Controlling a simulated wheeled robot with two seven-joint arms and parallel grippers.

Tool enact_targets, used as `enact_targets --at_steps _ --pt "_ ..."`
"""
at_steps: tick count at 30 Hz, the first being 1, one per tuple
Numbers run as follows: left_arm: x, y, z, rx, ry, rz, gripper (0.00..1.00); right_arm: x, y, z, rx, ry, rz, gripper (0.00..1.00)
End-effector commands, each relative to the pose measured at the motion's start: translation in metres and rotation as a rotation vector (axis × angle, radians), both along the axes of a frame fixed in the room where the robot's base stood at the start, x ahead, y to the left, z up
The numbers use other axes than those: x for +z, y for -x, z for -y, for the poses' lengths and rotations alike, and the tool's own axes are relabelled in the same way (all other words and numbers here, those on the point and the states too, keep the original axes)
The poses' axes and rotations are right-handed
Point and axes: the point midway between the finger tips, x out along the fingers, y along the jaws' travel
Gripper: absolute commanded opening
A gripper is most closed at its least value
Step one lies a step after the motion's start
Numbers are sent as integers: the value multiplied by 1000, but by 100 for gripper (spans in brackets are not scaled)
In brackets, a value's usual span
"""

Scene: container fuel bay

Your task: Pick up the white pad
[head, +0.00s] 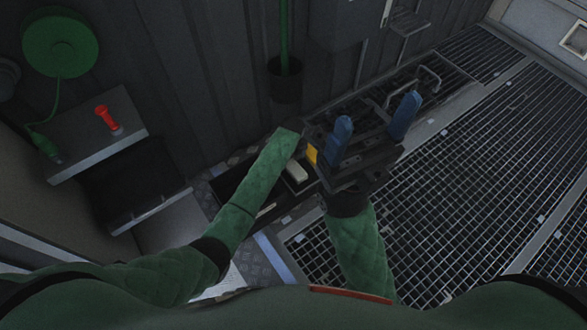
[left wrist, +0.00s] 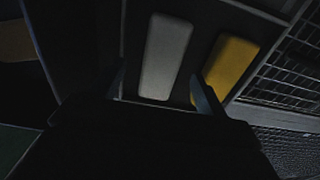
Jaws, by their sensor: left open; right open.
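The white pad (head: 297,171) lies in a dark tray in the head view, just right of my left forearm. In the left wrist view the white pad (left wrist: 167,45) looks pale grey and runs lengthwise between the fingertips of my left gripper (left wrist: 158,72). That gripper is open, one finger on each side of the pad in the picture; contact cannot be told. In the head view my left gripper is mostly hidden at the sleeve's end. My right gripper (head: 374,122), with blue fingers, is open and empty, right of the pad.
A yellow pad (left wrist: 232,65) lies right of the white one, close to my left gripper's right finger. Metal grating (head: 470,170) covers the floor at right. A dark corrugated wall (head: 180,70) stands behind. A red-handled object (head: 108,118) stands on a shelf at left.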

Motion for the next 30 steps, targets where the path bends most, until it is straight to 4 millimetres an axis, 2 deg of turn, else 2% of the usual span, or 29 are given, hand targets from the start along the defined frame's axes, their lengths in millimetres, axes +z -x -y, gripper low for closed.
enact_targets --at_steps 9,18,20,24,26,30 --pt "-43 3 5 1 0 -2 75 -18 -1 -5 15 11 -1 75" --pt "-48 3 6 0 1 -1 75 -20 -2 -7 12 25 -9 75" --pt "-48 3 6 0 1 -1 66 -20 -2 -7 12 24 -10 75" --pt "-48 3 5 1 1 -1 38 -20 -2 -7 12 23 -8 75" --pt "-48 3 5 1 1 -1 28 -20 -2 -7 12 22 -9 75" --pt "-48 3 5 1 1 -1 28 -20 -2 -7 12 21 -8 75"
